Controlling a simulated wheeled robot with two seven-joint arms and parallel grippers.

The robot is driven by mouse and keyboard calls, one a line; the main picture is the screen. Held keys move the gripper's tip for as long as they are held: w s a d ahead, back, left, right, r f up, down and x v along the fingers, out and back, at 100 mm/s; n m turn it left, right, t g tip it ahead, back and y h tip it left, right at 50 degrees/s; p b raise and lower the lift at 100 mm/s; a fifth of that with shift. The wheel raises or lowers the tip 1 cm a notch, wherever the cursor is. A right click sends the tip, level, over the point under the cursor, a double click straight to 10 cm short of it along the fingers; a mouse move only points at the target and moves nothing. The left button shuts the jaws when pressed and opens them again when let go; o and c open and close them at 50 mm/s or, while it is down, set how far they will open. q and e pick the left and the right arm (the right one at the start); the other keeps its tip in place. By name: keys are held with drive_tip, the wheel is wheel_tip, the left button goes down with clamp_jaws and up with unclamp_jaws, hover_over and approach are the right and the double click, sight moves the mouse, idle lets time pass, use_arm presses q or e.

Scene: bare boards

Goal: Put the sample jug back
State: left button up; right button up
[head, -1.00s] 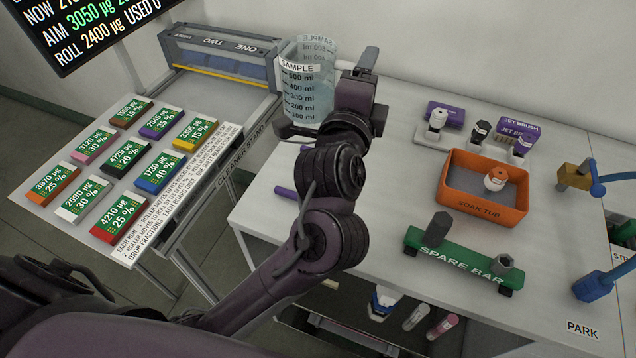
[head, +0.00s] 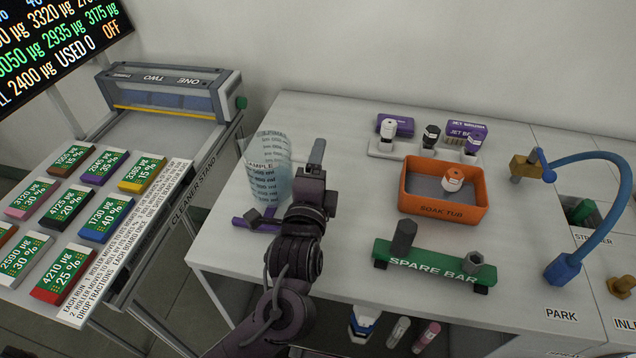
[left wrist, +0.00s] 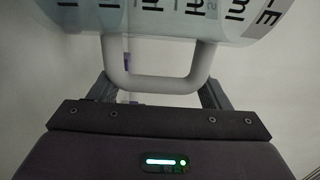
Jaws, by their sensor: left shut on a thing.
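The sample jug (head: 268,178) is a clear cylinder with volume marks, a SAMPLE label and pale blue liquid. It is at the left end of the white bench (head: 345,255), looking slightly tilted in the head view. My left gripper (head: 288,188) is shut on its handle, on the jug's right side. The left wrist view shows the jug wall (left wrist: 150,22) and the pale handle (left wrist: 155,84) between the fingers. A purple marking (head: 242,224) shows on the bench by the jug's base, partly hidden. I cannot tell whether the base touches the bench. My right gripper is out of view.
A cleaner stand with colored boards (head: 105,220) is left, across a gap.

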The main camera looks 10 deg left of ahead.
use_arm(q)
wheel_tip(320, 180, down, 4)
drive_tip(key=shift+r, duration=0.15)
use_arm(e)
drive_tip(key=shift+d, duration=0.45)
use_arm(q)
drive_tip(key=o, duration=1.4)
drive_tip(key=shift+f, duration=0.25)
drive_tip(key=shift+s+r, duration=0.1)
drive_tip(key=shift+r, duration=0.1)
drive_tip(key=s+p, duration=0.6)
drive_tip(key=s, duration=0.4)
drive_tip(key=shift+s+r, duration=0.1)
drive_tip(key=shift+s, duration=0.25)
drive_tip(key=shift+s+p, duration=0.4)
drive_tip(key=shift+s, duration=0.2)
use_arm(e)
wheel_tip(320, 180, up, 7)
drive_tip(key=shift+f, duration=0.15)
